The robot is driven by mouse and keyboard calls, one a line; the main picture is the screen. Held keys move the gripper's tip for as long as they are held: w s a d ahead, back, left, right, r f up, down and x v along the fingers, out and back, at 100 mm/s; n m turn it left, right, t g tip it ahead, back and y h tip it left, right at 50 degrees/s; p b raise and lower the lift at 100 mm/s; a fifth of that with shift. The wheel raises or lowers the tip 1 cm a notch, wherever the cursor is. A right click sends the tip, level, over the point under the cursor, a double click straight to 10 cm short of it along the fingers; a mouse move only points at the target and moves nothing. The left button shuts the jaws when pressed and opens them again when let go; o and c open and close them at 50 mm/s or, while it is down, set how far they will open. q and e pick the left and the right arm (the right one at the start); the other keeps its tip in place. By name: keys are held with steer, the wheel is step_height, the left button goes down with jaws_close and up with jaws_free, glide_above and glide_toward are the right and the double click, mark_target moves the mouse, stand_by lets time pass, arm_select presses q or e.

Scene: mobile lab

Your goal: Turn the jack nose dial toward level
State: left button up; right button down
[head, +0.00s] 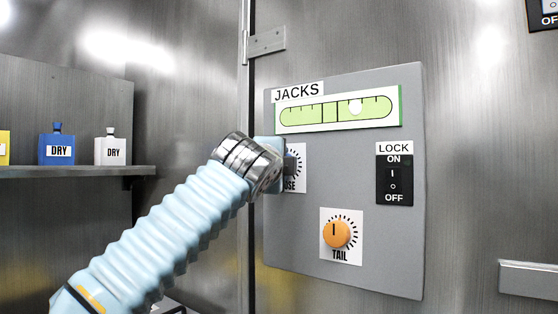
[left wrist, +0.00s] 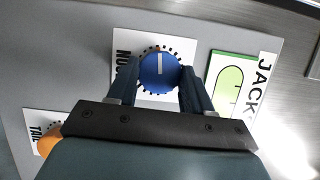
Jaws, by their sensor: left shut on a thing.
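The jack nose dial (left wrist: 160,72) is a blue knob with a white pointer line on a white scale plate; it shows in the left wrist view. In the head view my left gripper (head: 284,160) covers it, and only part of its scale plate shows. My left gripper (left wrist: 155,88) has its fingers on both sides of the blue dial, shut on it. The level (head: 338,111) is a green vial at the top of the JACKS panel (head: 400,230); its pale bubble (head: 355,107) sits right of the two middle lines. My right gripper is not in view.
An orange TAIL dial (head: 337,233) sits below the nose dial on the panel. A black LOCK switch (head: 394,180) is at the right. Blue (head: 57,147) and white (head: 110,149) DRY bottles stand on a shelf (head: 80,171) at left.

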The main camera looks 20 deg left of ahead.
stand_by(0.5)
arm_select(q)
steer(key=o, duration=1)
steer(key=shift+o, duration=0.2)
steer(key=s+b, duration=0.3)
steer(key=s, duration=1)
steer(key=shift+s+d, duration=0.3)
steer(key=shift+s, duration=0.1)
steer(key=shift+f, duration=0.15)
